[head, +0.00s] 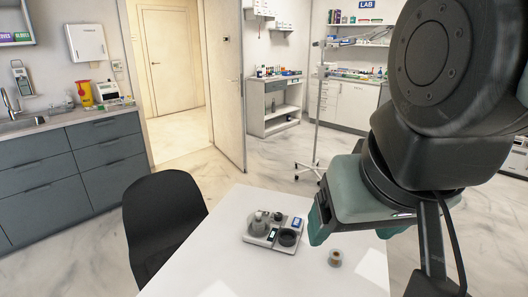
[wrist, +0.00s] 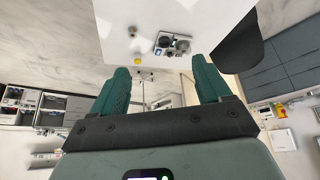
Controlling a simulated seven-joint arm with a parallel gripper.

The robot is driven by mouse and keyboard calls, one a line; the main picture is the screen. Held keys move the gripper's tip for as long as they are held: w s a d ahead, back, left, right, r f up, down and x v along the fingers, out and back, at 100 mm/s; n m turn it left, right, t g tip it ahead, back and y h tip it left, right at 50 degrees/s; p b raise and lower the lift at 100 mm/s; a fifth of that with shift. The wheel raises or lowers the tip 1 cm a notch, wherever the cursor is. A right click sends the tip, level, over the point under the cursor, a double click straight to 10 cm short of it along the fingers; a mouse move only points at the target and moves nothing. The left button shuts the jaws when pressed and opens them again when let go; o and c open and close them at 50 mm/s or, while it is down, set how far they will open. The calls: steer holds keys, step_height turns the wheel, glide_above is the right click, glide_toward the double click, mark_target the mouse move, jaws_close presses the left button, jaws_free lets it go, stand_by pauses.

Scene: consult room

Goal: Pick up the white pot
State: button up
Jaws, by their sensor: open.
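A small tray (head: 250,240) lies on the white table and holds several small things. A pale grey-white cylindrical pot (head: 258,224) stands at its left; it looks most like the white pot, but I cannot be sure at this size. A dark round dish (head: 288,237) and a blue-and-white box (head: 297,222) stand at its right. A small beige jar (head: 335,258) stands apart on the table, right of the tray. My gripper (wrist: 161,68) is open and empty, with green fingers. In the head view it is above the table's right side, apart from everything on the tray.
The white table (head: 190,262) is mostly bare around the tray. A black chair (head: 163,215) stands at its left edge. A thin wheeled stand (head: 317,130) is on the floor behind. Grey cabinets (head: 45,180) with a sink line the left wall.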

steer(key=w+m+t, duration=0.1)
steer(key=w+t, duration=0.1)
steer(key=w, duration=1.6)
steer(key=w+d+f+m+t, duration=0.1)
steer(key=w+f, duration=0.3)
steer(key=w, duration=0.4)
steer(key=w+d+f+m+t, duration=0.15)
steer(key=w+f, duration=0.25)
steer(key=w, duration=0.5)
steer(key=w+d+f+t+h, duration=0.1)
steer(key=w+d+f, duration=0.2)
steer(key=w+f, duration=0.35)
steer(key=w+d+f+h, duration=0.2)
steer(key=w+f, duration=0.1)
steer(key=f, duration=0.6)
steer(key=d+f+h, duration=0.1)
steer(key=d+f, duration=0.1)
steer(key=f, duration=0.2)
steer(key=d+f+m+h, duration=0.1)
steer(key=d+f, duration=0.1)
steer(key=f, duration=0.3)
steer(key=d+f+m+t+h, duration=0.1)
steer(key=d+f, duration=0.1)
steer(key=f, duration=0.3)
steer(key=shift+w+f, duration=0.25)
steer(key=x, duration=1)
steer(key=shift+w, duration=0.25)
steer(key=c, duration=1)
steer(key=shift+r, duration=0.1)
